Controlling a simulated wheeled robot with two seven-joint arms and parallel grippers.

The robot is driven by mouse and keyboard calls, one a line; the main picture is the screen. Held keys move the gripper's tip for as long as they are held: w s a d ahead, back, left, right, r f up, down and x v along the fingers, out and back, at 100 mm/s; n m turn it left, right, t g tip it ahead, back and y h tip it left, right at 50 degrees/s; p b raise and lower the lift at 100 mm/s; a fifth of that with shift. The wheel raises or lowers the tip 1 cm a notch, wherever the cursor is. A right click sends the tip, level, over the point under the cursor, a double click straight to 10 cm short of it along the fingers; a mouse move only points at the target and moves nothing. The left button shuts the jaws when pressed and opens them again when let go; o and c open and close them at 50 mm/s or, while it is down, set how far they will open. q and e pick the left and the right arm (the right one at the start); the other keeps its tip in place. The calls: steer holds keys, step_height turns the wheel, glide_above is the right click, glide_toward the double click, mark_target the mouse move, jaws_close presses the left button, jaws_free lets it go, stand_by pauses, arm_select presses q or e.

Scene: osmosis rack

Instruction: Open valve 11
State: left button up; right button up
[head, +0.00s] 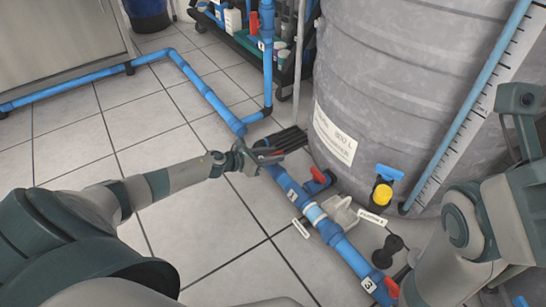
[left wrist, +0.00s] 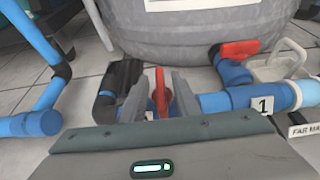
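My left gripper (head: 283,141) is low at the blue pipe beside the grey tank. In the left wrist view its two grey fingers (left wrist: 160,97) stand apart, one on each side of an upright red valve handle (left wrist: 160,91). The fingers look open, with narrow gaps beside the handle. A white tag behind this handle is mostly hidden, so I cannot read the number 11. Another red valve handle (head: 319,175) is on the pipe to the right, near a tag reading 1 (left wrist: 263,105). My right arm shows at the right, but its fingers are not visible.
The grey tank (head: 385,95) stands close behind the pipe. The blue pipe (head: 345,252) runs toward the lower right, with a tag 3 (head: 369,285) and a red handle (head: 391,287). A yellow-and-blue fitting (head: 383,192) is near the tank. Floor tiles at left are clear.

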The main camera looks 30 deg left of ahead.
arm_select(q)
steer(key=shift+c, duration=0.6)
jaws_close()
